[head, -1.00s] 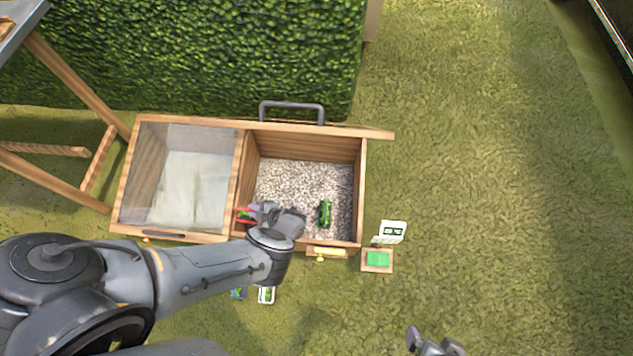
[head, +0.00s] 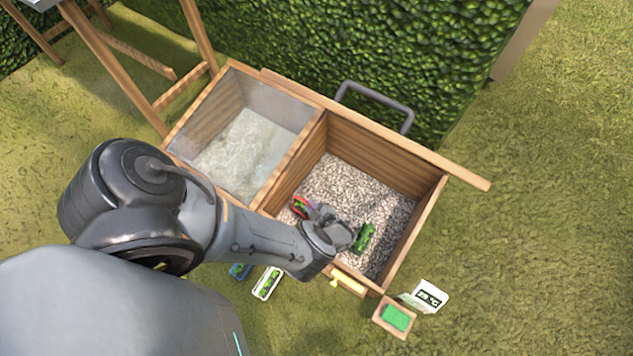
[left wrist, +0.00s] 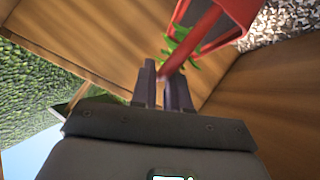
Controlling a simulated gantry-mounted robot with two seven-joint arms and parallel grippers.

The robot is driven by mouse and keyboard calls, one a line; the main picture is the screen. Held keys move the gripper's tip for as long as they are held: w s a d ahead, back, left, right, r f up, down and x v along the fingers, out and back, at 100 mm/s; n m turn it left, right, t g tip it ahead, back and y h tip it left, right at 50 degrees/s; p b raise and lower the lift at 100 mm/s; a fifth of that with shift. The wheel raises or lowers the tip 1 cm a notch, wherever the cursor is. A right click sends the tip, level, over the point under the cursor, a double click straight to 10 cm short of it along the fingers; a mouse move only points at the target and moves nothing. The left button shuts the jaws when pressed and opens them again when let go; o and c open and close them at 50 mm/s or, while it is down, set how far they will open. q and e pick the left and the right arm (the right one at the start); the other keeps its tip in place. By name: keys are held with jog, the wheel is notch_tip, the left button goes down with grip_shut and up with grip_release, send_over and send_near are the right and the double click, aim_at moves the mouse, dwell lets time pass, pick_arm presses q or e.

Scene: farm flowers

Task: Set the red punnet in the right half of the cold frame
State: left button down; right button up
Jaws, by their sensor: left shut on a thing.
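The red punnet (head: 300,207) is in the right half of the cold frame (head: 428,215), near the divider and front wall, mostly hidden by my left gripper (head: 314,212). In the left wrist view the punnet (left wrist: 238,14) shows red walls, a red handle and green leaves. My left gripper (left wrist: 163,82) is shut on the handle there. Gravel shows past the punnet; whether the punnet touches it I cannot tell. My right gripper is out of view.
A green item (head: 364,238) lies on the gravel (head: 335,182), right of my left gripper. A glass pane (head: 270,106) covers the left half. A green-topped wooden block (head: 396,318) and display card (head: 430,296) stand outside the front right corner.

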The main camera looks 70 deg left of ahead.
pick_arm(q)
jog(key=b, duration=0.4)
send_near(297, 206)
jog(key=shift+w+a+f, duration=1.25)
jog(key=shift+a+f, duration=0.1)
jog(key=shift+a, duration=0.1)
jog(key=shift+r, duration=0.1)
jog(key=c, duration=1.6)
grip_release()
jog(key=shift+d, duration=0.1)
jog(key=o, duration=0.5)
